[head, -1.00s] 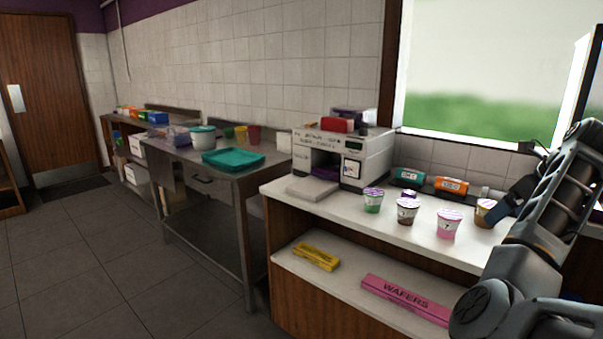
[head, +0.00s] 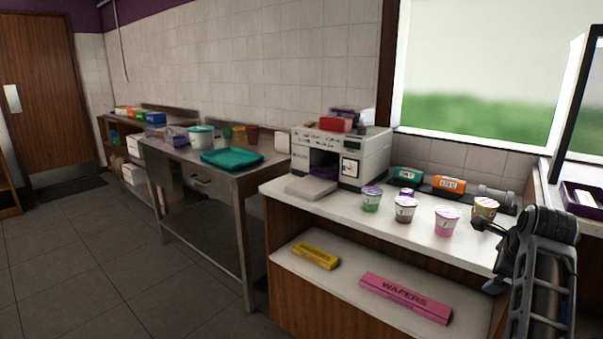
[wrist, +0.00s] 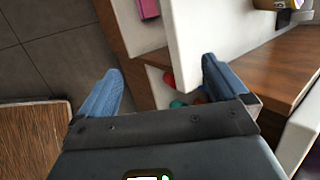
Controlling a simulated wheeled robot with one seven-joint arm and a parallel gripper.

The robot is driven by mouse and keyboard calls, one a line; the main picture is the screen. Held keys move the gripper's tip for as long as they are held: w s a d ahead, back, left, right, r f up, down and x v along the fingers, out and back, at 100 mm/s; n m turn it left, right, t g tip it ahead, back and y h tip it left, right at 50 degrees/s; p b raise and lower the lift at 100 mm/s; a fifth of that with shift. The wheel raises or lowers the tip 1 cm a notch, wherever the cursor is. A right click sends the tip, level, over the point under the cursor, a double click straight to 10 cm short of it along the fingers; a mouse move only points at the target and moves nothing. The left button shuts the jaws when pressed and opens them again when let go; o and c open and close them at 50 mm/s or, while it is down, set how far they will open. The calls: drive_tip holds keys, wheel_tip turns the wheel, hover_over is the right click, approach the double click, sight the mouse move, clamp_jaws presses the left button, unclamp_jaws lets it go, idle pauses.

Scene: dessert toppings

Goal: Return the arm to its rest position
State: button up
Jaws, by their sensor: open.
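My gripper (wrist: 163,84) is open in the wrist view, its two blue-grey fingers wide apart with nothing between them. It hangs over the edge of the white counter and the shelf below it. In the head view my arm (head: 545,265) is folded at the lower right, in front of the counter's right end. The gripper's fingers cannot be made out clearly there.
A pink wafers box (head: 405,298) lies on the shelf below. The tiled floor (head: 90,265) at left is clear.

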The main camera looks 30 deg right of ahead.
drive_tip(key=s+a+f+n+t+h, duration=0.1)
drive_tip(key=s+a+f+n+t, duration=0.3)
drive_tip(key=a+n, duration=0.65)
drive_tip(key=s+a+f+n+t, duration=0.2)
drive_tip(key=s+a+f+n, duration=0.4)
drive_tip(key=a+n, duration=0.45)
drive_tip(key=s+a+r+n+t+y, duration=0.2)
drive_tip(key=s+a+r+n, duration=0.3)
drive_tip(key=s+a, duration=0.4)
drive_tip(key=s+a+r+n+t+y, duration=0.2)
drive_tip(key=s+a+r+n+y, duration=0.2)
drive_tip(key=s+a, duration=0.5)
drive_tip(key=a+r+n, duration=0.1)
drive_tip(key=a+r, duration=0.1)
drive_tip(key=a, duration=0.3)
drive_tip(key=shift+r, duration=0.35)
drive_tip(key=shift+a, duration=0.1)
drive_tip(key=shift+c, duration=0.3)
